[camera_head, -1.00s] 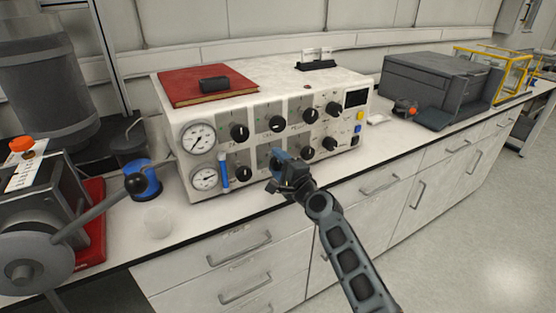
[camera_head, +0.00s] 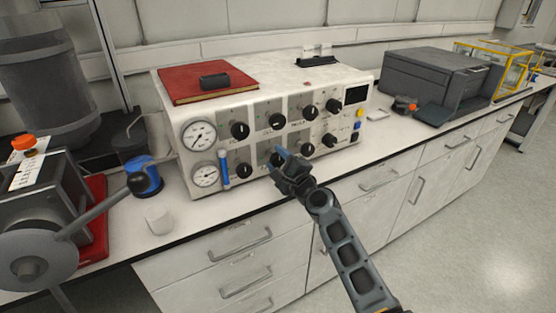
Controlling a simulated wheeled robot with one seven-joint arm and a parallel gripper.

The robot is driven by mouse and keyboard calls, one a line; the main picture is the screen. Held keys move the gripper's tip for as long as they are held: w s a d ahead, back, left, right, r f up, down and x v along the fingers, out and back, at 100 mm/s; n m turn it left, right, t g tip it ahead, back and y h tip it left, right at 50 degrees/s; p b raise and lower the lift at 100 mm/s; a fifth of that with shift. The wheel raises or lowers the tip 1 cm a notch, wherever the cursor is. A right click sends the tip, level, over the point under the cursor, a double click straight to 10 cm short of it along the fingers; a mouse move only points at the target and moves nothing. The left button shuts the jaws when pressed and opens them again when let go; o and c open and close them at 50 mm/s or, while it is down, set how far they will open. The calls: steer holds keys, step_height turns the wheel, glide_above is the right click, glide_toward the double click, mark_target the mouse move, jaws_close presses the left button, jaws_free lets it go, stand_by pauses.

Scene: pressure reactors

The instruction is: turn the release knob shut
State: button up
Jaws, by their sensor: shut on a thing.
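A white control unit (camera_head: 210,111) stands on the bench with two rows of black knobs on its front. My gripper (camera_head: 279,155) is at the lower row, second knob position from the left. It is shut on a knob there, which the fingers mostly hide. The lower-left knob (camera_head: 243,170) is to the left of my gripper, and another lower knob (camera_head: 307,150) is just to its right. The labels are too small to read, so I cannot tell by name which is the release knob.
Two round gauges (camera_head: 199,134) and a blue-capped tube (camera_head: 224,168) are at the panel's left. A red book (camera_head: 190,85) lies on top. A blue-and-black device (camera_head: 145,182) and white cup (camera_head: 158,220) stand left. The floor at right is clear.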

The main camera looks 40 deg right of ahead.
steer(key=o, duration=1)
steer(key=shift+d, duration=0.1)
steer(key=shift+o, duration=0.2)
steer(key=shift+s, duration=0.1)
steer(key=v, duration=0.7)
steer(key=shift+s, duration=0.35)
steer(key=s+a+f+n+g+y, duration=0.1)
steer(key=s+a+f+n, duration=0.2)
steer(key=s+a+n, duration=0.5)
steer(key=s+a+f+n+g, duration=0.1)
steer(key=s+a+f+n, duration=0.3)
steer(key=s, duration=0.7)
steer(key=s+a+r+n+y, duration=0.2)
steer(key=s+a+r+n, duration=0.4)
steer(key=s, duration=0.4)
steer(key=s+a+r+n+y, duration=0.2)
steer(key=s+a+r+n, duration=0.4)
steer(key=s+n, duration=0.2)
steer(key=shift+s+n+g, duration=0.3)
steer(key=shift+s+n, duration=0.1)
steer(key=shift+s, duration=0.55)
